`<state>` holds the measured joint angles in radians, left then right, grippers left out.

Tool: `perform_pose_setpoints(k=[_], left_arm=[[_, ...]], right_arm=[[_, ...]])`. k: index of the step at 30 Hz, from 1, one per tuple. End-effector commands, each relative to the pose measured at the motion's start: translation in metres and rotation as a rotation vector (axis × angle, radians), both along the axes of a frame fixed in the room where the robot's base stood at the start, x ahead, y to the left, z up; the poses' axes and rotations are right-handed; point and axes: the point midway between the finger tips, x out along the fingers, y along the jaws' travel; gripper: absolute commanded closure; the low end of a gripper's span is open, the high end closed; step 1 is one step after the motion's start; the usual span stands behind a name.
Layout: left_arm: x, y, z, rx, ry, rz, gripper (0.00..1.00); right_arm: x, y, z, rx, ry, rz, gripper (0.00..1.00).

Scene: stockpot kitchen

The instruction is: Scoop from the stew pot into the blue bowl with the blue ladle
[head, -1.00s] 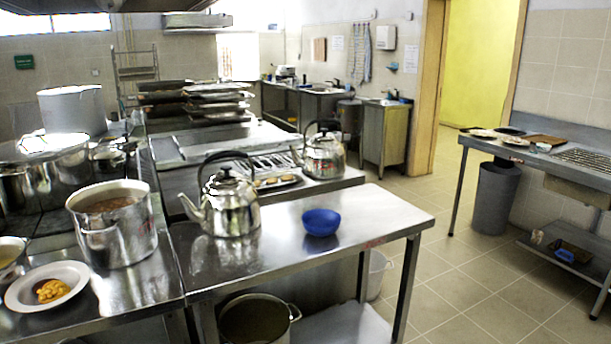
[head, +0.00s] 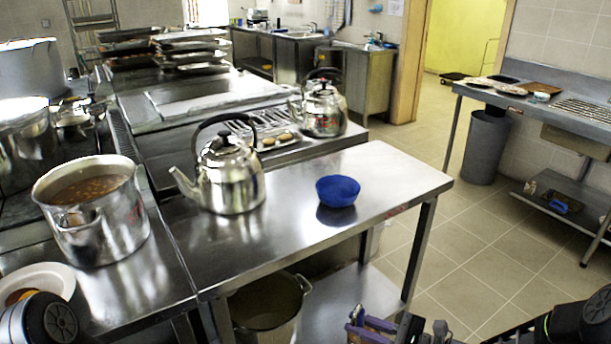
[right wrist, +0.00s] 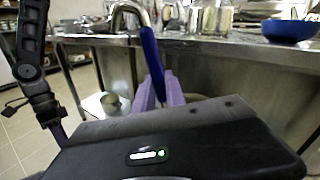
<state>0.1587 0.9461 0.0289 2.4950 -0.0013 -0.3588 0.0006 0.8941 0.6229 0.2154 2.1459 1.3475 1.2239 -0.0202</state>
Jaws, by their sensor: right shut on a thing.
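The stew pot (head: 100,235), a steel pot of brown stew with orange bits, stands on the counter at the left in the head view. The blue bowl (head: 338,191) stands upright and looks empty on the steel table; it also shows in the right wrist view (right wrist: 290,29). My right gripper (head: 370,327) is low in front of the table, its purple fingers (right wrist: 161,92) shut on the blue ladle (right wrist: 150,58). A purple part of my left gripper (right wrist: 60,134) shows at the left, too hidden to judge.
A kettle (head: 230,180) stands between pot and bowl, another kettle (head: 324,110) behind. A white plate (head: 45,278) lies in front of the stew pot. A large pot (head: 268,310) is on the shelf below. The table's right part is clear.

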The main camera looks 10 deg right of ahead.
Motion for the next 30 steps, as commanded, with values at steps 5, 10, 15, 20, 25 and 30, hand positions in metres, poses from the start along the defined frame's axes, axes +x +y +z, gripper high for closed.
perform_pose_setpoints(k=[5, 10, 15, 20, 25, 30], left_arm=[[0.000, 0.000, 0.000, 0.000, 0.001, 0.000, 0.64], [-0.001, 0.000, 0.000, 0.000, 0.001, -0.001, 0.64], [0.000, 0.000, 0.000, 0.000, 0.001, -0.001, 0.64], [0.000, 0.000, 0.001, 0.000, 0.001, 0.000, 0.64], [0.000, 0.000, 0.001, 0.000, 0.001, 0.000, 0.64], [0.000, 0.000, 0.001, 0.000, 0.001, 0.000, 0.64]], right_arm=[[0.000, 0.000, 0.001, 0.001, -0.002, 0.000, 1.00], [0.000, 0.000, 0.001, 0.000, -0.003, 0.000, 1.00], [0.000, 0.000, 0.001, 0.000, -0.003, 0.001, 1.00], [0.001, 0.001, 0.002, 0.000, -0.003, 0.001, 1.00], [0.004, 0.001, 0.005, -0.001, -0.005, -0.001, 1.00], [0.017, -0.003, 0.018, -0.002, -0.007, -0.018, 1.00]])
